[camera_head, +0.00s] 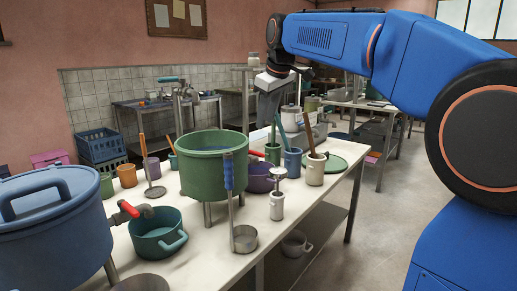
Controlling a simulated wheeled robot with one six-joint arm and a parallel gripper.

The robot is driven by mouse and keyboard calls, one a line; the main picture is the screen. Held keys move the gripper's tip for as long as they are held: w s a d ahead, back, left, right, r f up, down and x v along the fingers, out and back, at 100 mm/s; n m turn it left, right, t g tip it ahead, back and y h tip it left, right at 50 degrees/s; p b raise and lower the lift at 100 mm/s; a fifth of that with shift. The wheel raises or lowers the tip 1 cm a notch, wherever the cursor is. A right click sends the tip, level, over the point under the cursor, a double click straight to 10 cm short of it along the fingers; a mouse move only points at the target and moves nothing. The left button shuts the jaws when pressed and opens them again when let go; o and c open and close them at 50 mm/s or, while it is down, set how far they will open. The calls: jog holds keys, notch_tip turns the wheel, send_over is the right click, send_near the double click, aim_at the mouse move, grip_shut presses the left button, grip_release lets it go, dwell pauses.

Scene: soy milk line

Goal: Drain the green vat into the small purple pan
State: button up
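The green vat (203,175) stands on legs on the long white table, left of centre. A red tap handle (257,153) shows at its right side; the tap's body is mostly hidden. The small purple pan (258,180) sits at the vat's right side, near that tap, partly behind the vat and a blue-handled ladle. My gripper (270,82) hangs in the air at upper centre, beyond and above the vat, touching neither. It is small and seen from behind, so its fingers cannot be told apart.
A blue vat (40,235) with a red tap (127,208) stands at left, over a teal pot (158,235). The ladle (229,175) stands before the green vat. A plunger-topped jar (277,204) and utensil cups (316,170) crowd the right. Floor at right is open.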

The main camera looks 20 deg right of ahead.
aim_at(259, 153)
jog(key=x, duration=1.3)
jog(key=shift+f, duration=0.2)
grip_shut()
